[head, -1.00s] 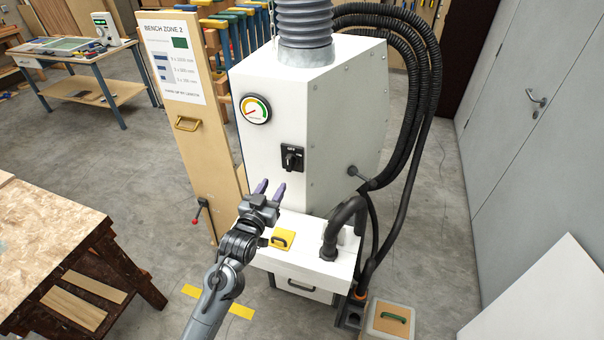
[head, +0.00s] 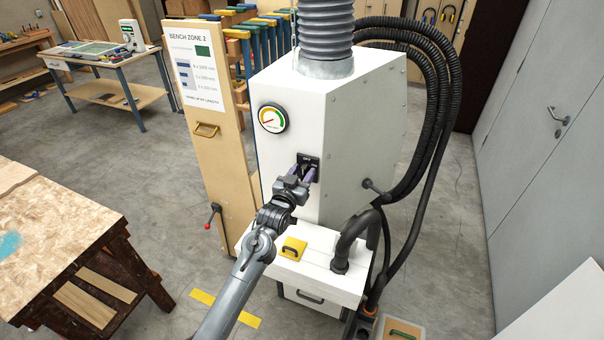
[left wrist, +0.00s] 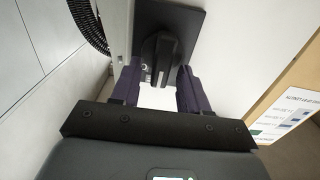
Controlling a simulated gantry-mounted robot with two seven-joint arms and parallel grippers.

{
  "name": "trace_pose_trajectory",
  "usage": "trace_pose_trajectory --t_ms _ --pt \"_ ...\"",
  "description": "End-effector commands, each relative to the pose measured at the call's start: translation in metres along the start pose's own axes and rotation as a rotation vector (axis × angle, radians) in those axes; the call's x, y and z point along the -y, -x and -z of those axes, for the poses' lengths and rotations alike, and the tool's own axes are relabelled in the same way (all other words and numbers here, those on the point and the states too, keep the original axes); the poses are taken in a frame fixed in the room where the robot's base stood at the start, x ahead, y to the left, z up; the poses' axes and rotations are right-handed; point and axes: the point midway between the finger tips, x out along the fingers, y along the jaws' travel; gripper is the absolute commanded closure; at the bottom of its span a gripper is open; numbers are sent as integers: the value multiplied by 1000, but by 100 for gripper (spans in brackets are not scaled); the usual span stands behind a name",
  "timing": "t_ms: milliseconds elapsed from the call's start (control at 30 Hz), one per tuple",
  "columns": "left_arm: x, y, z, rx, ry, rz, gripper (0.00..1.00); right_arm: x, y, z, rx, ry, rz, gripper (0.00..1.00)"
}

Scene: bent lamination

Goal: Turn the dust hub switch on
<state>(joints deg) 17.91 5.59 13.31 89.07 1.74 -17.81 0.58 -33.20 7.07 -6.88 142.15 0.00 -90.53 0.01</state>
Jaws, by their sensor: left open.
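The dust hub (head: 350,140) is a white cabinet with a round gauge (head: 272,118) on its front. Its switch, a black rotary knob on a black square plate (head: 314,160), sits right of and below the gauge, partly hidden by my gripper in the head view. In the left wrist view the knob (left wrist: 160,58) shows between the fingers. My left gripper (head: 304,172) is open, its purple fingertips at the plate on either side of the knob. I cannot tell whether either finger touches it. My right gripper is not in view.
A white ledge with a yellow handled lid (head: 293,248) and a black hose elbow (head: 355,235) lies below the switch. A wooden panel (head: 212,130) stands left of the cabinet. Black hoses (head: 440,110) hang at its right. A workbench (head: 50,235) is at lower left.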

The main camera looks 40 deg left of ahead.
Motion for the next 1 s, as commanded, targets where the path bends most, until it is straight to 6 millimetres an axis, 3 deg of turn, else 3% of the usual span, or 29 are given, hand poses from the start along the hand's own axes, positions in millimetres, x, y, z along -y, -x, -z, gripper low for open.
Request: trace_pose_trajectory --t_ms 267,600,1000 --pt "0 -2 0 0 0 0 55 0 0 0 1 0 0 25" --pt "0 -1 0 0 0 0 100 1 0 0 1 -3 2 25" --pt "-1 -1 1 0 -55 0 100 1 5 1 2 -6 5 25"
